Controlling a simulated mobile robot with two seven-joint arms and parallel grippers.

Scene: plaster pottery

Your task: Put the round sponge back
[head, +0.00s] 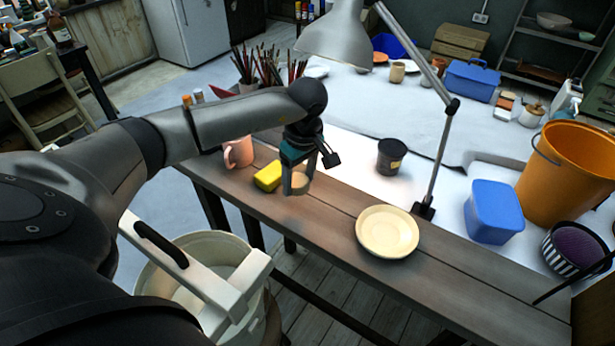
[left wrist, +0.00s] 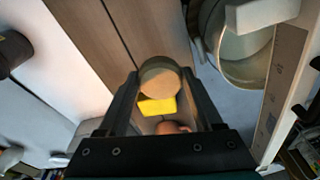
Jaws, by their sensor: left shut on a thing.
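My left gripper (head: 296,188) is shut on the round sponge (head: 300,183), a small tan disc partly hidden by the fingers. The sponge is above the wooden bench (head: 320,225), with a faint shadow below it. In the left wrist view the round sponge (left wrist: 160,82) sits between the two fingertips (left wrist: 160,74). A yellow block-shaped sponge (head: 268,176) lies on the bench just left of the gripper; it also shows in the left wrist view (left wrist: 158,106). My right gripper is not in view.
A pink mug (head: 239,152) stands left of the yellow block. A cream plate (head: 387,231), a dark cup (head: 391,156) and a desk lamp (head: 436,150) are to the right. A blue container (head: 494,211) and an orange bucket (head: 572,170) stand farther right. A pale bucket (head: 226,246) is below the bench.

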